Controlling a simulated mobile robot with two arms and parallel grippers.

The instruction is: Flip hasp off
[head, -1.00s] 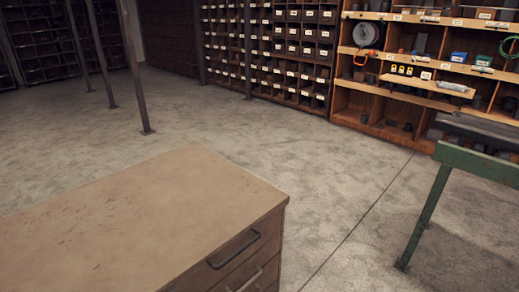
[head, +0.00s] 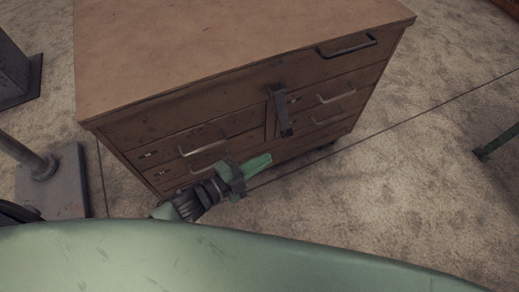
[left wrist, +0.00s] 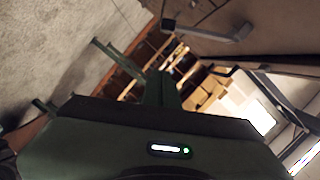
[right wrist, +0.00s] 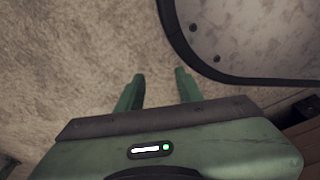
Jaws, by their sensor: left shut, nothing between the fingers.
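A dark metal hasp (head: 282,112) hangs down the front of the brown drawer cabinet (head: 230,40), near the middle, over the upper drawers. My left gripper (head: 262,163) is shut and empty, below and a little left of the hasp, apart from it in the head view. In the left wrist view its fingers (left wrist: 161,88) are together; a grey metal bar (left wrist: 208,32) shows beyond them, and I cannot tell if it is the hasp or a handle.
Drawer handles (head: 345,47) stick out on both sides of the hasp. Bare concrete floor (head: 420,180) lies right of the cabinet.

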